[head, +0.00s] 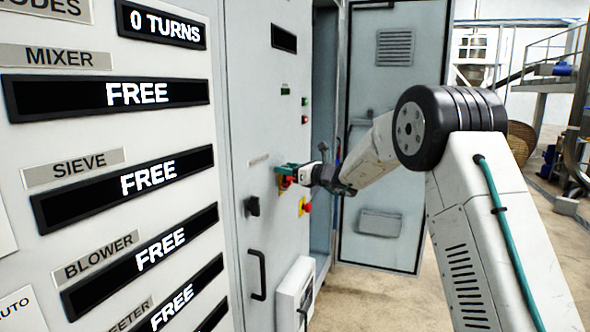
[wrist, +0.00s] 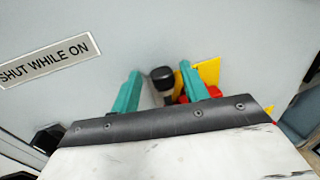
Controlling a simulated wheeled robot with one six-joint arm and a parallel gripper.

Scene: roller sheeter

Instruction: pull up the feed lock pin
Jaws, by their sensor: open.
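A small black knob on a grey stem shows in the wrist view (wrist: 161,76). It stands out from a grey cabinet panel (wrist: 180,30). I cannot read a label naming it as the feed lock pin. My gripper (wrist: 160,72) is open, with one teal finger on each side of the knob. I see no clear contact between the fingers and the knob. In the head view my gripper (head: 286,174) is at the cabinet front, and the knob is hidden there by the fingers.
A red and yellow part (wrist: 205,72) sits behind my right finger. A black rotary knob (head: 252,206), a red and yellow switch (head: 305,206) and a door handle (head: 257,275) stick out nearby. A cabinet door (head: 385,130) stands open behind my arm.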

